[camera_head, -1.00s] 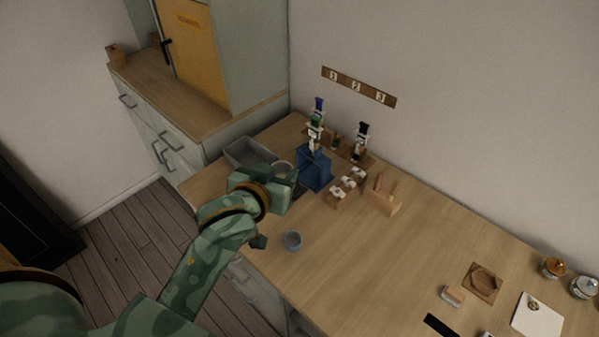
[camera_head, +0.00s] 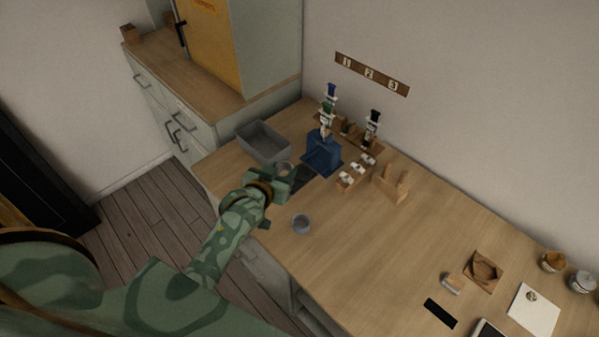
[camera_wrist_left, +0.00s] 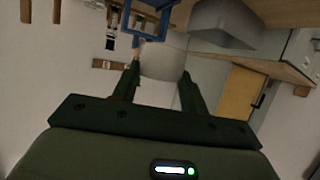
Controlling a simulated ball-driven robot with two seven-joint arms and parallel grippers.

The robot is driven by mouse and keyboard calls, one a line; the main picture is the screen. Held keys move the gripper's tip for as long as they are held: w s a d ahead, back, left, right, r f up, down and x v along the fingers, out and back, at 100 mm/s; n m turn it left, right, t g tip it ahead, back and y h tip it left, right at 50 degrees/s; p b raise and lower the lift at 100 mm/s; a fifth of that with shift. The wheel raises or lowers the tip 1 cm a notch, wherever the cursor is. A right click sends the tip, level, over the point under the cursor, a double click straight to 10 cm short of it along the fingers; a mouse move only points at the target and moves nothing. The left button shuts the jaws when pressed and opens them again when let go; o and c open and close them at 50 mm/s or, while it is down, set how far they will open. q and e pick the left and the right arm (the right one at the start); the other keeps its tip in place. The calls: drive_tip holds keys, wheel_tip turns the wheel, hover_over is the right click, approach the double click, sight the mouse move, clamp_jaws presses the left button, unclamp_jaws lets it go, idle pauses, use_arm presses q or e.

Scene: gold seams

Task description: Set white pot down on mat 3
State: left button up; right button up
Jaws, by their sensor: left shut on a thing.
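My left gripper (camera_head: 287,180) is over the counter near its left end, beside the blue stand. In the left wrist view, my left gripper (camera_wrist_left: 160,82) is shut on a pale, rounded pot, the white pot (camera_wrist_left: 163,62). In the head view the white pot (camera_head: 284,168) shows only in part, behind my gripper. A wall plaque (camera_head: 371,73) bears the numbers 1, 2 and 3. A dark flat patch (camera_head: 303,179) lies by the blue stand; I cannot tell whether it is a mat, and I see no mat clearly marked 3. My right gripper is not in view.
A grey tub (camera_head: 263,142) stands behind my gripper, and the blue stand (camera_head: 322,155) to its right. A small grey bowl (camera_head: 301,224) sits near the front edge. A wooden block holder (camera_head: 391,184) stands farther right. The middle of the counter is clear.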

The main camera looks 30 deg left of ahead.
sight(287, 167)
use_arm(q)
drive_tip(key=b+x, duration=0.1)
drive_tip(key=x, duration=0.5)
drive_tip(key=shift+f+b, duration=0.4)
drive_tip(key=w+f+b, duration=0.3)
drive_tip(key=w+f, duration=0.1)
drive_tip(key=shift+w+a+f, duration=0.15)
drive_tip(key=shift+w+f, duration=0.15)
drive_tip(key=shift+f, duration=0.05)
drive_tip(key=f, duration=0.1)
drive_tip(key=w+f+b, duration=0.1)
drive_tip(key=f, duration=0.1)
drive_tip(key=shift+f, duration=0.15)
drive_tip(key=shift+w+f+b, duration=0.1)
drive_tip(key=shift+f+b, duration=0.2)
drive_tip(key=o, duration=1)
drive_tip(key=shift+c, duration=0.2)
